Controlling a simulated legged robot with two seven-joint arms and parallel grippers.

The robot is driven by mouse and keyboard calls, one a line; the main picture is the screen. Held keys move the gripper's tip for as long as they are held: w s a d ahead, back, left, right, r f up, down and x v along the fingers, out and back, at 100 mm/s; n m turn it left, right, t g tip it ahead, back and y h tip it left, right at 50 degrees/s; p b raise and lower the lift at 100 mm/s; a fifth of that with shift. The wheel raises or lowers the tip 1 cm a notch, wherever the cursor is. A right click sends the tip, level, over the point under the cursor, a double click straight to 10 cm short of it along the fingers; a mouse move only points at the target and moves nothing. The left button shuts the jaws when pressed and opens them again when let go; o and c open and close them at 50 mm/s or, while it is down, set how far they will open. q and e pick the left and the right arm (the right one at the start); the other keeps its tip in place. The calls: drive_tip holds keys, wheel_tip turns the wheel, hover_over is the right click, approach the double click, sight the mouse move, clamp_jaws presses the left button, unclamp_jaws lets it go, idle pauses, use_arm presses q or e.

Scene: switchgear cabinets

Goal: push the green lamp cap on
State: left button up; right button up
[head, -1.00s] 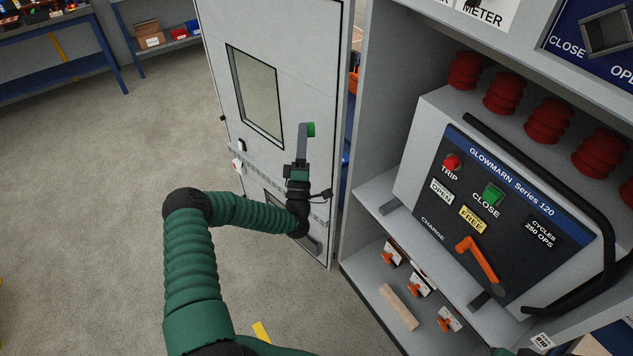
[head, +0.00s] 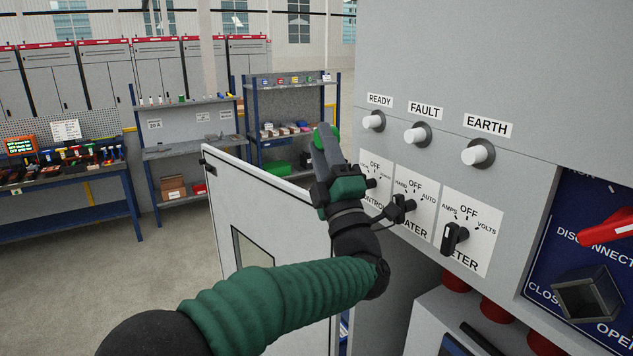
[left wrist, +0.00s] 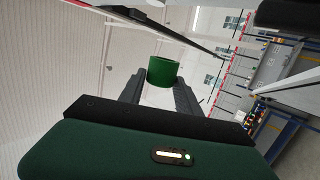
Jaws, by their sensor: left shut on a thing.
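My left gripper (head: 326,140) is raised in front of the cabinet's upper panel, to the left of the lamp row. It is shut on the green lamp cap (left wrist: 163,71), which sits between the fingertips in the left wrist view. The cap also shows as a green edge at the fingertips in the head view (head: 335,132). Three white lamps stick out of the panel: READY (head: 374,121), FAULT (head: 417,134) and EARTH (head: 478,153). None of them wears a coloured cap. The cap is apart from the READY lamp. My right gripper is not in view.
Below the lamps are rotary switches, one on the METER plate (head: 455,236). My left forearm hides part of this row. A red disconnector handle (head: 610,228) is at the right. The open cabinet door (head: 290,222) stands behind my arm. Shelves (head: 190,145) stand farther back.

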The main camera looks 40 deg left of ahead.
use_arm(q)
drive_tip(key=w+d, duration=0.1)
drive_tip(key=w+d+r+b, duration=0.1)
drive_tip(key=w, duration=0.1)
drive_tip(key=w+d+r, duration=0.1)
drive_tip(key=shift+w+d+r, duration=0.1)
drive_tip(key=shift+w+d, duration=0.05)
drive_tip(key=shift+d, duration=0.05)
idle(0.8)
drive_tip(key=shift+a, duration=0.1)
drive_tip(key=shift+b, duration=0.3)
drive_tip(key=shift+d+b, duration=0.2)
drive_tip(key=shift+b, duration=0.2)
idle(0.5)
